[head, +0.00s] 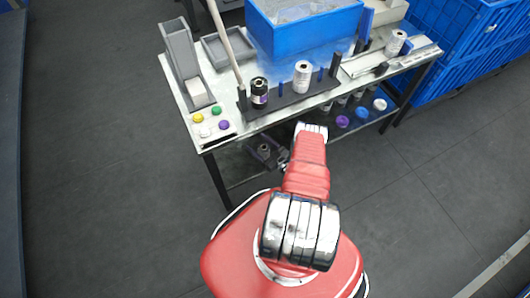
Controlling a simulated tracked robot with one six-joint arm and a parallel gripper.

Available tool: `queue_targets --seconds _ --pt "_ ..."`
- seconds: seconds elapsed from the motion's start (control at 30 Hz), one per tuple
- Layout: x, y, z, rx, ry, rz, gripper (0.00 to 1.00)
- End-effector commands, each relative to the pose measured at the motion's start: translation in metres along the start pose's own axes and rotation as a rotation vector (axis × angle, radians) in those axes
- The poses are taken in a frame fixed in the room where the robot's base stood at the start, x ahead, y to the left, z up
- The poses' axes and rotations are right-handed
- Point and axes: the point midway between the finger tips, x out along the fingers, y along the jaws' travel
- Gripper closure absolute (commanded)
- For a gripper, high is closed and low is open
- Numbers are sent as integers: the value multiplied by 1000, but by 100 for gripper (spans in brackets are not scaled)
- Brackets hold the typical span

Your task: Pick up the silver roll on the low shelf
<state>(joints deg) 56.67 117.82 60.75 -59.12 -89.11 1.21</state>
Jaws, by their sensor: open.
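My gripper (264,153) is dark and small in the head view, low beside the table's front edge, at the end of my red arm. Its jaws are open, and I see nothing between them. The low shelf (240,172) lies under the tabletop, largely hidden by the tabletop and my arm. To the right of my gripper, several rolls lie on the shelf with their ends facing me: a purple roll (342,122), a blue roll (361,113) and a white or silvery roll (379,104). I cannot tell surely which is the silver one.
The tabletop (225,85) holds a black roll (259,93), a white roll (302,77) and another white roll (395,43), with coloured buttons (209,121) at left. A blue bin (303,30) stands behind. Blue crates (470,50) stand at right. The floor around is clear.

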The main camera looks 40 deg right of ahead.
Motion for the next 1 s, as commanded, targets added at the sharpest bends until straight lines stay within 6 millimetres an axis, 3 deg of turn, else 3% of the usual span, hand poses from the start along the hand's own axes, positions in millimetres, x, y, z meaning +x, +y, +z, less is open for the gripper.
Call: queue_targets --seconds 0.1,0.87,1.0 --pt "0 0 0 0 0 0 31" --pt "0 0 0 0 0 0 85" --pt "0 0 0 0 1 1 85"
